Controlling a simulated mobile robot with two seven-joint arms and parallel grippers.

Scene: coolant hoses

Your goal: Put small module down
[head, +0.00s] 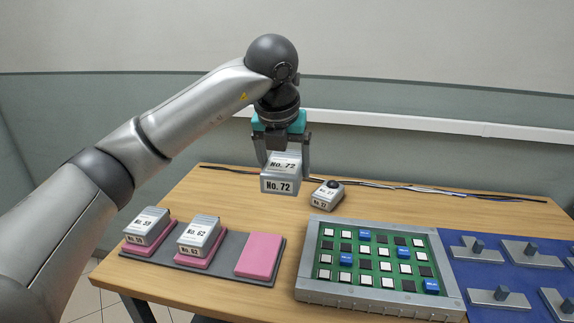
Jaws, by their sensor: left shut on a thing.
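My left gripper (281,150) is shut on a silver box-shaped module (280,184) labelled No. 72. It holds the module above the wooden table, and no contact with the tabletop is visible. A dark grey tray (224,265) with pink pads lies at the table's front left. Modules No. 59 (147,227) and No. 62 (199,237) sit on its left and middle pads. The right pink pad (260,254) is empty. A smaller module (327,195) with a black knob on top stands on the table just right of the held module. My right gripper is out of view.
A metal-framed green board (310,262) with black, white and blue squares lies at the front right. Beside it is a blue mat (462,269) with several metal pieces. Dark cables (420,188) run along the table's back. The wooden table (215,195) is clear left of centre.

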